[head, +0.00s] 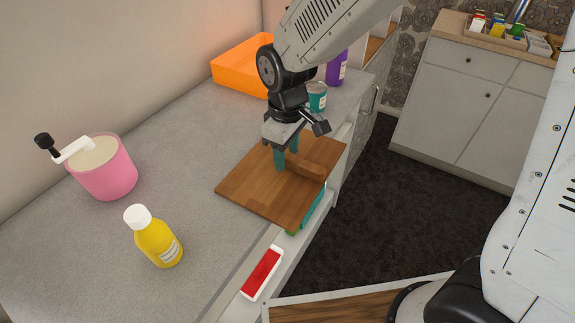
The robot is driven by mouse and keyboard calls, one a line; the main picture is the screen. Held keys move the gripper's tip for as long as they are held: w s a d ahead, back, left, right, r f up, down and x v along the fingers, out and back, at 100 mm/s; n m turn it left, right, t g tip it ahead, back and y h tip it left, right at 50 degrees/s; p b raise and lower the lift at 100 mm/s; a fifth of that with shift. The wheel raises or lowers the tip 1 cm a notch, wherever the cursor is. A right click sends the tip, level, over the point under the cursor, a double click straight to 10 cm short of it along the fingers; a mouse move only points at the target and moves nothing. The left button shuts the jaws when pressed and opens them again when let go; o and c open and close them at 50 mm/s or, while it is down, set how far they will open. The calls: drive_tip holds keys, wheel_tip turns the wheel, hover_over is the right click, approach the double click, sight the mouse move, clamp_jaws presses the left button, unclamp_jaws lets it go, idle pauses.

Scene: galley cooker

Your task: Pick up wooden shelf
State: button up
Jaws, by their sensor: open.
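The wooden shelf (252,187) is a flat brown board at the counter's front edge, its right part reaching past the edge. A raised wooden bar (307,168) stands on its upper face. My gripper (287,160) is above the board, pointing down, with its two teal fingers open. The fingers are at the bar's left end, one on the near left and one behind it. I cannot tell whether they touch the bar or the board. The far fingertip is partly hidden.
A pink pot (108,175) and a yellow bottle (156,240) stand left on the grey counter. An orange tray (232,66), a teal jar (318,97) and a purple bottle (337,70) are behind. A red-and-white item (262,272) lies below the counter edge. Dark floor is clear at right.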

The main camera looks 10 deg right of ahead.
drive_tip(key=shift+f, duration=0.8)
clamp_jaws()
drive_tip(key=shift+r, duration=0.1)
